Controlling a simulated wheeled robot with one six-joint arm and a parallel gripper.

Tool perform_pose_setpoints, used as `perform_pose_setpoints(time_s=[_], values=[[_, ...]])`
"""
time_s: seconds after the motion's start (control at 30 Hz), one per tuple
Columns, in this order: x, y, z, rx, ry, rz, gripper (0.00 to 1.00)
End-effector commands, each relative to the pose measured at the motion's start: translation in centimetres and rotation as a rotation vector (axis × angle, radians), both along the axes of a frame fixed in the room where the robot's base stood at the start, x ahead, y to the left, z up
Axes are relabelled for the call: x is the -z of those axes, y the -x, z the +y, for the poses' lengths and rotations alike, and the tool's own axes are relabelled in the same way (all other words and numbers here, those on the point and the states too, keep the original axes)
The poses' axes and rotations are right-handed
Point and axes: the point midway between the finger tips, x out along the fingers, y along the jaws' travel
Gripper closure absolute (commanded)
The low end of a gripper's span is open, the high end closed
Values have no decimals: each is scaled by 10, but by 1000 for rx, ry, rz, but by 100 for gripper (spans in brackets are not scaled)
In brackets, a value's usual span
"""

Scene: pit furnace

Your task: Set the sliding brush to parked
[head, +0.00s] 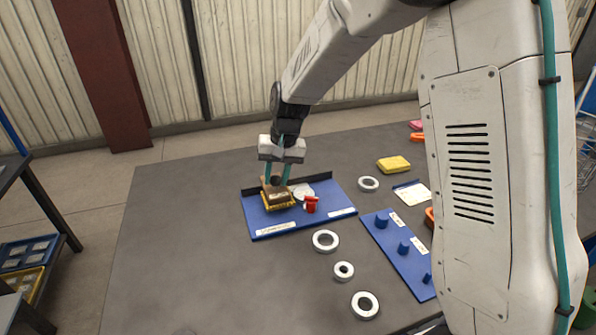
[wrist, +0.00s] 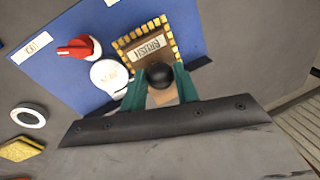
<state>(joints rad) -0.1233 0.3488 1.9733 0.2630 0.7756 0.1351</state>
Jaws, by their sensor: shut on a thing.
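The sliding brush (head: 278,200) is a brown block with a yellow toothed edge and a label. It sits toward the left end of a blue panel (head: 312,222). In the wrist view the brush (wrist: 147,42) is at upper middle, with a black round knob (wrist: 160,76) on its near side. My gripper (head: 277,181) is shut on this knob, its green fingers on either side in the wrist view (wrist: 160,86). A red switch (head: 310,204) and a white round disc (head: 302,191) stand beside the brush. The panel's labels are too small to read surely.
A second blue board (head: 393,235) with pegs lies to the right. Several grey rings (head: 325,241) lie loose on the dark table (head: 200,260). A yellow block (head: 394,165) and a white card (head: 412,193) lie at the back right. The table's left and front are mostly clear.

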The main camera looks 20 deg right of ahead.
Motion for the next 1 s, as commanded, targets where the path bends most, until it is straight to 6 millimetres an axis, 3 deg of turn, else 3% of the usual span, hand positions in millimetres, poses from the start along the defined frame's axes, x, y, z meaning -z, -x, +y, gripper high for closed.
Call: perform_pose_setpoints(time_s=[0.2, 0.57, 0.6, 0.67, 1.0], values=[[0, 0, 21, -1, 0, 0, 100], [0, 0, 24, 0, 0, 0, 100], [0, 0, 24, 0, 0, 0, 64], [0, 0, 24, 0, 0, 0, 48], [-4, 0, 23, 0, -1, -1, 48]])
